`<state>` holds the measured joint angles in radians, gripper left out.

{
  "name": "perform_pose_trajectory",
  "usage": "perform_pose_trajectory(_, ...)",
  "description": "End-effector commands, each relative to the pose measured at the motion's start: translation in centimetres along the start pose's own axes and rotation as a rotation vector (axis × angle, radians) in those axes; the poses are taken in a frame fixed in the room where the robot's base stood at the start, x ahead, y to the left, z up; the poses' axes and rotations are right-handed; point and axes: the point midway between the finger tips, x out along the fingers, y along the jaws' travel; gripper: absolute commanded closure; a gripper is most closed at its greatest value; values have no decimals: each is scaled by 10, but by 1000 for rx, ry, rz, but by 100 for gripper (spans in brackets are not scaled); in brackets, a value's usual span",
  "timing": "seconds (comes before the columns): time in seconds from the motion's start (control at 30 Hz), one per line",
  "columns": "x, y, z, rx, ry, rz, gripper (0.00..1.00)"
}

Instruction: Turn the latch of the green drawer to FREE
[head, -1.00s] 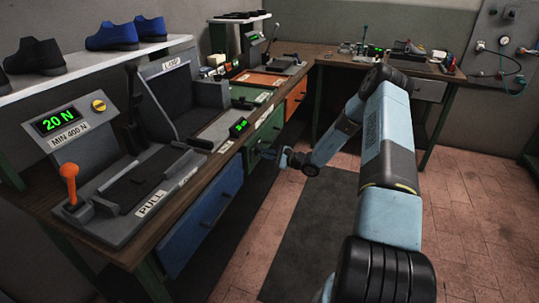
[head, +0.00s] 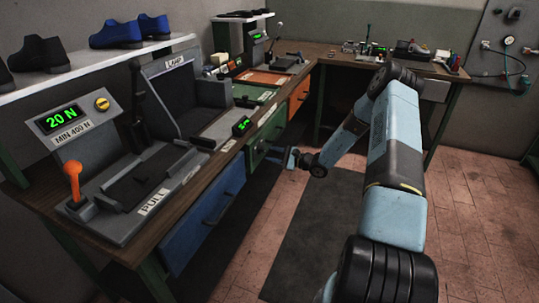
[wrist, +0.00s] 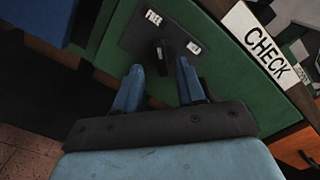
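The green drawer (head: 256,148) is under the bench in the head view. Its green front (wrist: 235,85) fills much of the wrist view. A dark latch plate (wrist: 135,40) on it has a FREE label (wrist: 153,17) at its upper left and a smaller label (wrist: 194,47) at right, too small to read. The dark latch (wrist: 164,54) stands out from the plate; which label it points to is unclear. My gripper (wrist: 160,68) is open, with a blue finger on either side of the latch in the picture; contact cannot be told. In the head view, my gripper (head: 275,154) is in front of the drawer.
A CHECK label (wrist: 264,40) is on the bench edge above the drawer. A blue drawer (head: 203,215) is nearer, an orange drawer (head: 299,97) farther. A press with an orange lever (head: 73,180) stands on the bench. The floor at right is clear.

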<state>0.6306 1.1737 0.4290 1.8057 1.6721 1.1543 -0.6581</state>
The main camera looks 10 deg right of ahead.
Motion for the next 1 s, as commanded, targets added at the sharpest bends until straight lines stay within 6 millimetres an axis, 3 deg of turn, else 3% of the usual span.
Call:
perform_pose_trajectory(0.3, -65, 1, 0, 1, 1, 0, 61)
perform_pose_trajectory(0.5, -96, 2, 0, 1, 1, 0, 61)
perform_pose_trajectory(0.7, -111, 2, 0, 1, -1, 2, 61)
perform_pose_trajectory(1.0, -113, 2, 0, 2, -1, 2, 61)
